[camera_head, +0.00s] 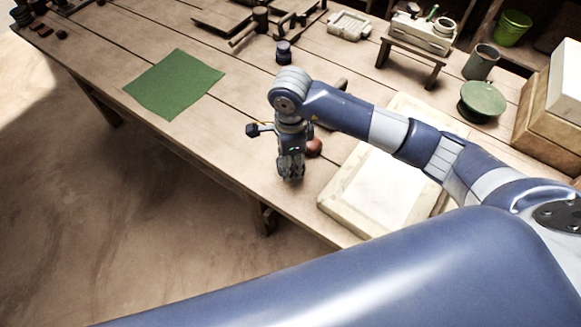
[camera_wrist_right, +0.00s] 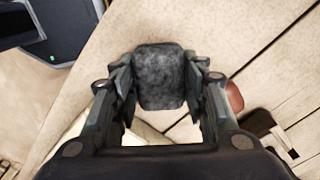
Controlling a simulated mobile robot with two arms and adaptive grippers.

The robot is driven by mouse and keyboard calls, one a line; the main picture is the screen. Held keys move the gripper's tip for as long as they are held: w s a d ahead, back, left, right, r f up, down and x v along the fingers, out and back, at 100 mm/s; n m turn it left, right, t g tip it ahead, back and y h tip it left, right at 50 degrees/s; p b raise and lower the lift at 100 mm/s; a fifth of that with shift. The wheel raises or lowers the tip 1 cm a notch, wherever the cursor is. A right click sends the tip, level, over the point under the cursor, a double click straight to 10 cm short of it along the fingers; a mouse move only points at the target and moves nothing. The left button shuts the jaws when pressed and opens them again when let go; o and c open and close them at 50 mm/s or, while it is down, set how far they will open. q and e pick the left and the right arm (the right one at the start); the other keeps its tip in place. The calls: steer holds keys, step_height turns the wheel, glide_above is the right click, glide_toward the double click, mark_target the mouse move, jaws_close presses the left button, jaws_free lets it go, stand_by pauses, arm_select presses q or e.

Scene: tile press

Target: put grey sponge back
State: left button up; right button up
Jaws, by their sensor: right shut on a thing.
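The grey sponge (camera_wrist_right: 160,77) is a dark, mottled block with rounded corners in the right wrist view. My right gripper (camera_wrist_right: 160,88) is shut on it, with a finger on each side. In the head view my right gripper (camera_head: 290,168) points down over the front edge of the wooden table, left of a pale framed slab (camera_head: 375,190). I cannot make out the sponge there or tell its height above the table. My left gripper is not in view.
A reddish-brown round object (camera_head: 314,147) is close beside the right gripper. A green cloth (camera_head: 175,83) lies at left. A dark jar (camera_head: 283,53), a small bench (camera_head: 412,63), a cup (camera_head: 481,62) and a green round piece (camera_head: 482,100) stand farther back. Table between cloth and gripper is clear.

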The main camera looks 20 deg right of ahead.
step_height(320, 180, down, 3)
steer(key=shift+s+f, duration=0.1)
steer(key=shift+f, duration=0.2)
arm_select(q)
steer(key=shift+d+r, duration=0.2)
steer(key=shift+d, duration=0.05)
arm_select(e)
steer(key=shift+f, duration=0.25)
steer(key=o, duration=1)
steer(key=shift+r, duration=0.1)
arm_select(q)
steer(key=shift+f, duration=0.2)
arm_select(e)
steer(key=shift+r, duration=0.2)
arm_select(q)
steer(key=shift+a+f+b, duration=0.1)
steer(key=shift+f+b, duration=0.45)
arm_select(e)
step_height(320, 180, up, 12)
